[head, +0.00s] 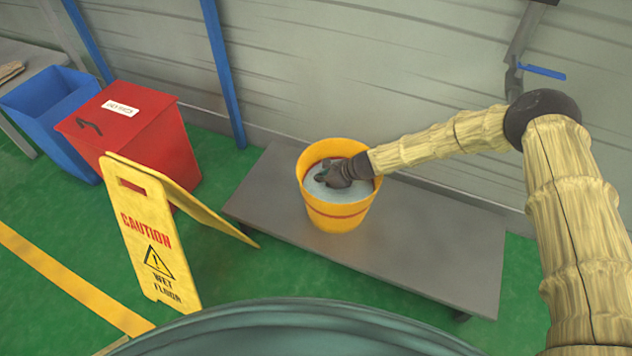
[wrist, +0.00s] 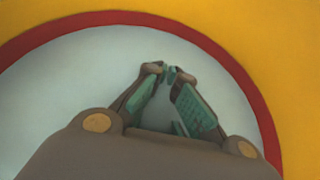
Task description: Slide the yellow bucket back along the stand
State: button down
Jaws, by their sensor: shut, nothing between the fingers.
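The yellow bucket (head: 337,218) stands upright on the grey stand (head: 430,245), a little left of the stand's middle. It has a red band and a pale grey-blue inside. My gripper (head: 322,177) reaches in from the right over the bucket's rim and is inside its mouth. In the wrist view my gripper (wrist: 168,72) has its fingertips together with nothing between them. The bucket's yellow wall (wrist: 290,50) and red band curve around it there. Whether the fingers touch the inner wall cannot be told.
A yellow caution sign (head: 150,230) stands left of the stand, its rear leg close to the stand's left end. A red bin (head: 150,140) and a blue bin (head: 50,110) are farther left. The wall (head: 400,80) runs behind the stand. The stand's right part is bare.

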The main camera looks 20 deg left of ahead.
jog(key=shift+a+r, duration=0.15)
jog(key=shift+r, duration=0.1)
notch_tip(320, 180, up, 10)
jog(key=shift+f, duration=0.2)
dwell(0.4)
